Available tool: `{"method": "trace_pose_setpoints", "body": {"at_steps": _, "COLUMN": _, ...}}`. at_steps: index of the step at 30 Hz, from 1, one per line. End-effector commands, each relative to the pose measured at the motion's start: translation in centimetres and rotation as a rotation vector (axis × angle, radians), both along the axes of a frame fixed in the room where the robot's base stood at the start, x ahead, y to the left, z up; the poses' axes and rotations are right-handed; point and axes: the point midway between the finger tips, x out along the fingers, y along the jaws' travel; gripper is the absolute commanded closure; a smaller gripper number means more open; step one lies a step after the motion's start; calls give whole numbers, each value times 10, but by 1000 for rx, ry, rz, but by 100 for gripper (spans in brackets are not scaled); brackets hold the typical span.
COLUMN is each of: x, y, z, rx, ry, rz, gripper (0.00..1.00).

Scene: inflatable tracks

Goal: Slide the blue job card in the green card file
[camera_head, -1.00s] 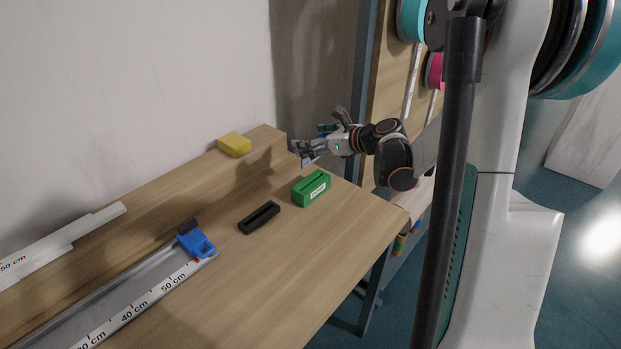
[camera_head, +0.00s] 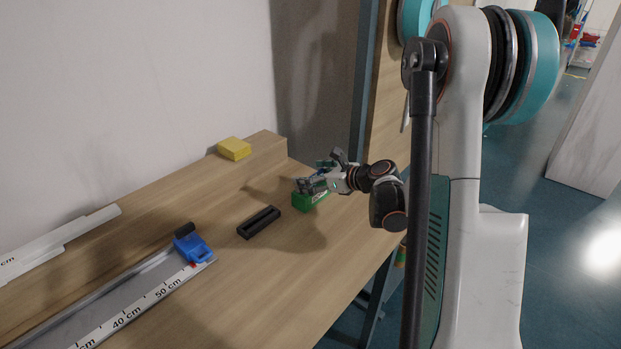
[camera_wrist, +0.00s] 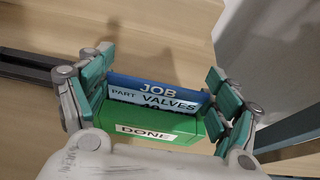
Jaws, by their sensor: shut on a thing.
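The blue job card (camera_wrist: 157,88) stands between the two fingers of my gripper (camera_wrist: 160,84), which is shut on its side edges in the wrist view. Its printed face reads JOB, PART and VALVES. The green card file (camera_wrist: 165,130), with a white DONE label, hides the card's lower part. The card appears to be down in the file's slot, but its bottom edge is hidden, so I cannot tell how deep. In the head view my gripper (camera_head: 312,184) is right over the green file (camera_head: 309,202) and covers most of the card.
A black slotted holder (camera_head: 259,222) lies left of the green file. A yellow block (camera_head: 234,149) sits on the raised ledge at the back. A track with a scale (camera_head: 135,308) and a blue piece (camera_head: 192,247) are at the left. The table front is clear.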

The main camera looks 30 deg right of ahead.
Motion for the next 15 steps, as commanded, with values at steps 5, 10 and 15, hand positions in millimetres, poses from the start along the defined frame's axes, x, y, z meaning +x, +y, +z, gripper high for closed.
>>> {"method": "trace_pose_setpoints", "body": {"at_steps": 5, "x": 0, "y": 0, "z": -3, "rx": 0, "ry": 0, "rz": 0, "gripper": 36}}
{"method": "trace_pose_setpoints", "body": {"at_steps": 10, "x": 0, "y": 0, "z": -3, "rx": 0, "ry": 0, "rz": 0, "gripper": 0}}
{"method": "trace_pose_setpoints", "body": {"at_steps": 15, "x": 0, "y": 0, "z": -3, "rx": 0, "ry": 0, "rz": 0, "gripper": 0}}
